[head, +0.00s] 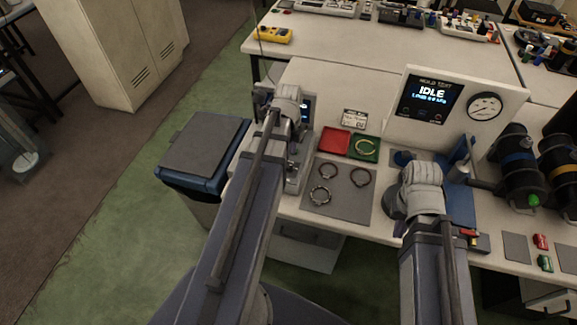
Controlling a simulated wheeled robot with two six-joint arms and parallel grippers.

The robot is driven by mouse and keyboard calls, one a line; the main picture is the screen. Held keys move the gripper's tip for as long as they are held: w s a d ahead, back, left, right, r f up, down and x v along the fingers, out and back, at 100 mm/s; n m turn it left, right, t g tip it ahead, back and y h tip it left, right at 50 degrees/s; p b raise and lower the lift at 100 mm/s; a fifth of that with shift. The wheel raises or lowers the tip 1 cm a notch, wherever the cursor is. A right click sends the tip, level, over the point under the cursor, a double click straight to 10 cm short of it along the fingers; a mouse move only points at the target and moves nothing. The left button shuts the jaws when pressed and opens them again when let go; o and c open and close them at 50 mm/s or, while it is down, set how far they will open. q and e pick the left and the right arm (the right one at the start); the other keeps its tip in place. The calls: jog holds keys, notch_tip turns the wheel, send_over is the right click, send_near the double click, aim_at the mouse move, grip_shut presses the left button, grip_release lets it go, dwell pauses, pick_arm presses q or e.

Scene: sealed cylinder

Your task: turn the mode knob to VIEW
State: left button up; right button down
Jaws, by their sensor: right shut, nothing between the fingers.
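I cannot make out the mode knob or a VIEW mark in the head view. A white panel (507,97) at the back of the bench carries a lit display (430,98) reading IDLE and a round gauge (485,106). My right gripper (422,171) is over the bench below this panel, shut and empty, its fingers mostly hidden by my wrist. My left gripper (289,94) is at the bench's left side, in front of a device with a small lit screen (306,108). My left arm hides much of that device, and the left fingers do not show clearly.
A red tray (334,141) and a green tray (365,157) with a ring sit mid-bench. Several rings lie on a grey mat (345,200) between my arms. A lidded bin (203,147) stands left of the bench.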

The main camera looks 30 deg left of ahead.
aim_at(289, 164)
pick_arm(q)
notch_tip(289, 164, down, 4)
jog(key=b, duration=0.3)
jog(key=shift+f, duration=0.2)
jog(key=shift+r, duration=0.1)
grip_shut()
